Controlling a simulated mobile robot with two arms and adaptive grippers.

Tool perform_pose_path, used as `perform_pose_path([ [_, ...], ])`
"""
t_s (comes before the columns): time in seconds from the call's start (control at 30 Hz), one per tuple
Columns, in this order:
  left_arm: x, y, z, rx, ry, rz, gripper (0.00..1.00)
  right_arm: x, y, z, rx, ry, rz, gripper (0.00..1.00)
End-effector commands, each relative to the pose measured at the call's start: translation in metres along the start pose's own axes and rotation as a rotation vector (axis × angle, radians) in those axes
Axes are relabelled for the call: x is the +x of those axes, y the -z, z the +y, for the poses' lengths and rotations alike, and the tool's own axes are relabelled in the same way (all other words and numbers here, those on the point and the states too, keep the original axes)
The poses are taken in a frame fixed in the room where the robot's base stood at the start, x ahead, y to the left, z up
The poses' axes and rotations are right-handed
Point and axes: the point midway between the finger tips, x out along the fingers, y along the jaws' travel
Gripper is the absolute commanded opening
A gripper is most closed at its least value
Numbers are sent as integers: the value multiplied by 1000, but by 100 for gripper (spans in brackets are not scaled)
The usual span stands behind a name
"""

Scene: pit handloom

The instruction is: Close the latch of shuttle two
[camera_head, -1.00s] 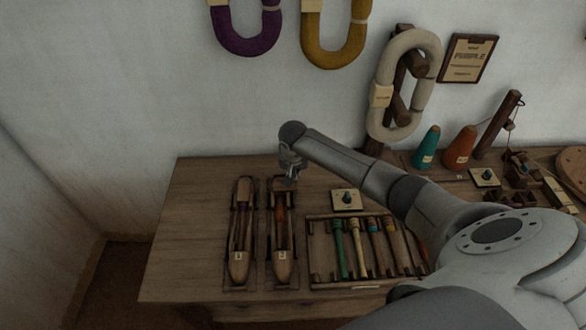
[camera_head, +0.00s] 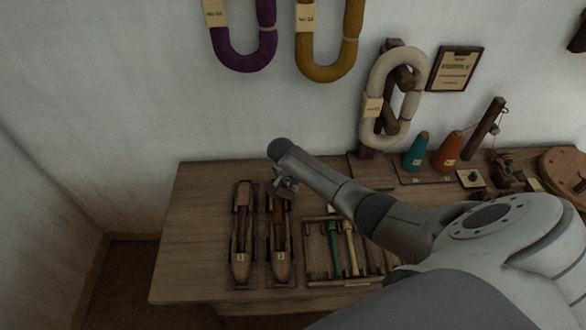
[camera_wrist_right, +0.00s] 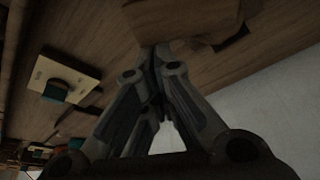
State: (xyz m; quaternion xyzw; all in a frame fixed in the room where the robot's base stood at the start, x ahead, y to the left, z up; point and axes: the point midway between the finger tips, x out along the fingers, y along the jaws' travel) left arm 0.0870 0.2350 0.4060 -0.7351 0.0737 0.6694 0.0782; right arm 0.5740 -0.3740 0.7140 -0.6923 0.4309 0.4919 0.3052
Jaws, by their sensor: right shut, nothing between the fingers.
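Two long wooden shuttles lie side by side in dark cradles on the table. The left shuttle (camera_head: 242,240) has a small pale tag at its near end. The right shuttle (camera_head: 281,262) has a tag that seems to read 2 and a reddish-brown insert in its slot. My right gripper (camera_head: 286,187) is over the far end of the right shuttle, partly hiding it; its latch cannot be made out. In the right wrist view my right gripper (camera_wrist_right: 154,50) is shut and empty, its tips close to a brown wooden piece (camera_wrist_right: 190,18). I cannot tell whether they touch. My left gripper is not in view.
A wooden rack (camera_head: 316,262) with several coloured bobbins stands right of the shuttles, partly behind my right arm. Teal (camera_head: 416,152) and orange (camera_head: 449,150) cones stand further right. Yarn loops hang on the wall. The table's left part (camera_head: 195,220) is clear.

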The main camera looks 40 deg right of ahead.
Motion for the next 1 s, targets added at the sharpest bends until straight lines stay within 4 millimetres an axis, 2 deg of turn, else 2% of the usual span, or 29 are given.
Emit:
perform_pose_path([
  [0.03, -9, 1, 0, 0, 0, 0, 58, -5, -3, 1, 44, -16, -5, 0],
  [0.1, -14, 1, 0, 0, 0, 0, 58, -5, -6, 3, 106, -38, -5, 0],
  [0.6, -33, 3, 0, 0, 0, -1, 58, -10, -24, 13, 475, -165, -2, 0],
  [1.0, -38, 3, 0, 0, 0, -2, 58, -10, -30, 15, 469, -163, 0, 0],
])
